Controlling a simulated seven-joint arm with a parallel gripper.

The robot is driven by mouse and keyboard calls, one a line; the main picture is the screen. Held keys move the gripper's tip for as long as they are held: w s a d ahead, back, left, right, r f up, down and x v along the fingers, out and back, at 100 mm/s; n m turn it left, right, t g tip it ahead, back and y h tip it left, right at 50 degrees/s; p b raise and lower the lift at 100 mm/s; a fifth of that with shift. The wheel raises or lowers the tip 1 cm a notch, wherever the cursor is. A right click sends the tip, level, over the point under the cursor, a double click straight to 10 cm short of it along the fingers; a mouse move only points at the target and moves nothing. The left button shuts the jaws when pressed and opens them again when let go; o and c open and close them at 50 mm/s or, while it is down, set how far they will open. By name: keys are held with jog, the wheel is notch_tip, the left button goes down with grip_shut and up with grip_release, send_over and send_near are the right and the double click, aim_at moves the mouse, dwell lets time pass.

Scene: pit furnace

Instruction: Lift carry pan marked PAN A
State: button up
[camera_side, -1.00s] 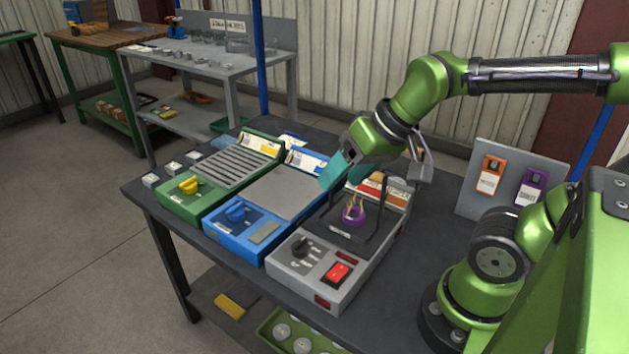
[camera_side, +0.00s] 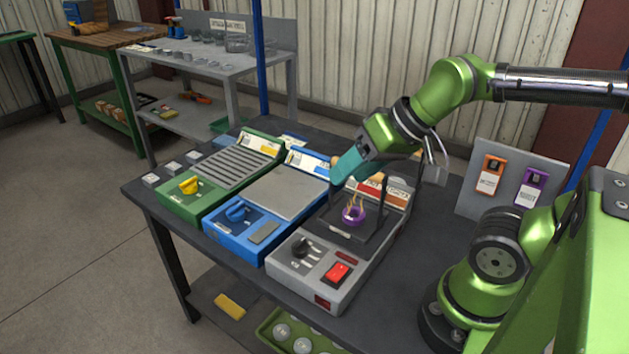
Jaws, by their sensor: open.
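A dark, square, flat pan (camera_side: 335,227) with upright dark posts at its sides sits on the grey unit (camera_side: 318,262). A purple ring-shaped piece (camera_side: 353,215) with thin orange prongs stands on it. I cannot read a PAN A mark on the pan. My gripper (camera_side: 342,172), with teal fingers, is open above the back left part of the pan, close to the tops of the posts. Nothing shows between its fingers. I cannot tell whether it touches a post, and the gripper hides part of the frame between the posts.
A blue unit (camera_side: 250,226) with a flat grey plate and a green unit (camera_side: 195,195) with a slatted top stand left of the grey unit. An upright grey board (camera_side: 510,182) with orange and purple tags stands at right. The dark table (camera_side: 420,235) is bare between.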

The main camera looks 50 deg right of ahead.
jog(key=w+d+r+n+g+h, duration=0.4)
jog(key=w+d+r+g, duration=0.1)
jog(key=d+r+g, duration=0.25)
jog(key=shift+w+d+f, duration=0.1)
jog(key=shift+d+f, duration=0.55)
jog(key=shift+f, duration=2)
jog(key=shift+s+d+f, duration=0.1)
jog(key=shift+d+f, duration=0.5)
jog(key=shift+f, duration=2)
jog(key=shift+w+d+f, duration=0.1)
jog(key=shift+d+f, duration=0.55)
jog(key=shift+f, duration=2)
grip_shut()
